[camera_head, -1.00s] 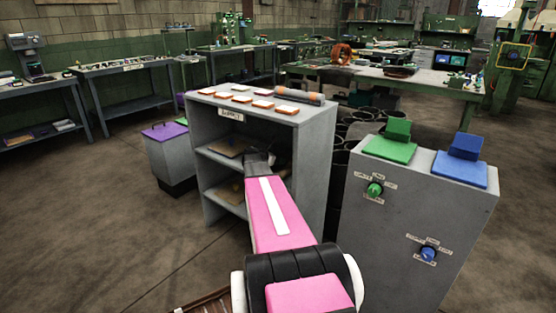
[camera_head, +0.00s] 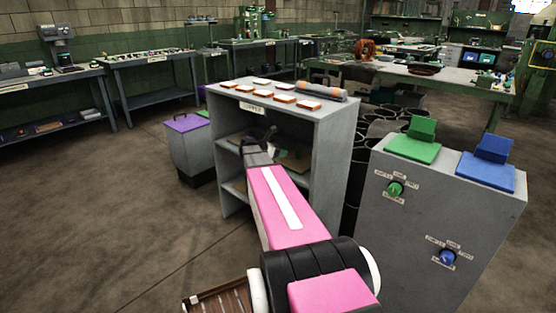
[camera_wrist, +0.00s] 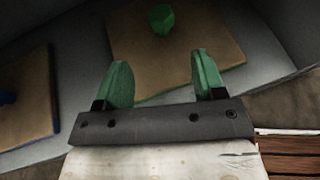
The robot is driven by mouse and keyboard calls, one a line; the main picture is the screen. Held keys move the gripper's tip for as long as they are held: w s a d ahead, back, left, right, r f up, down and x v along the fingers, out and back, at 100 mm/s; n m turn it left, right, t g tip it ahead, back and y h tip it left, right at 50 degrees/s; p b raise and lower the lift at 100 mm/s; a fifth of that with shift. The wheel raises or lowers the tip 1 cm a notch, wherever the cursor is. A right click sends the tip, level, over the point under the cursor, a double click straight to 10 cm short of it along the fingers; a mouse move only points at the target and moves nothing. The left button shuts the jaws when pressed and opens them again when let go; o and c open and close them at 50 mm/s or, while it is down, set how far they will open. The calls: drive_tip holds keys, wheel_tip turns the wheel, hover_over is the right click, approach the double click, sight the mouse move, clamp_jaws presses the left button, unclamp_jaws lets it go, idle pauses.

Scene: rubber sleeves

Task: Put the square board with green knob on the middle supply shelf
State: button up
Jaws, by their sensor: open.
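The square board with green knob (camera_wrist: 190,38) is tan and lies flat on a grey shelf surface in the wrist view. Its green knob (camera_wrist: 161,19) stands up beyond my fingertips. My gripper (camera_wrist: 162,66) is open and empty, its two green fingers spread over the near part of the board, with the knob not between them. In the head view my gripper (camera_head: 257,138) is at the front opening of the grey supply shelf (camera_head: 337,150), near its middle level. My arm hides part of the inside there.
A second board (camera_wrist: 30,110) with a blue knob lies left in the wrist view. Several orange-edged tiles (camera_head: 284,98) and a grey roll (camera_head: 320,91) lie on the shelf top. A purple-lidded bin (camera_head: 187,140) stands left, a grey cabinet (camera_head: 430,225) right. Floor at left is clear.

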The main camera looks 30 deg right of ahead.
drive_tip(key=w+a+r+n+t+y, duration=0.3)
drive_tip(key=w+a+n+t, duration=0.2)
drive_tip(key=a+n+t, duration=0.85)
drive_tip(key=s+a+f+n+g+y, duration=0.1)
drive_tip(key=a+f+n+y, duration=0.1)
drive_tip(key=a+n+y, duration=0.6)
drive_tip(key=s+a+f+n+y, duration=0.1)
drive_tip(key=a+f+n+y, duration=0.2)
drive_tip(key=n, duration=0.9)
drive_tip(key=s+a+f+n+g+y, duration=0.2)
drive_tip(key=s+a+f+n+g, duration=0.5)
drive_tip(key=s+n, duration=0.25)
drive_tip(key=s+f+n+g+h, duration=0.1)
drive_tip(key=s+f+n+g, duration=0.1)
drive_tip(key=s, duration=0.6)
drive_tip(key=s+f+n+g+h, duration=0.1)
drive_tip(key=s+f+n+g, duration=0.2)
drive_tip(key=s+n+g, duration=0.2)
drive_tip(key=s+n, duration=0.2)
drive_tip(key=s, duration=0.1)
drive_tip(key=shift+h, duration=0.3)
drive_tip(key=shift+a+f, duration=0.1)
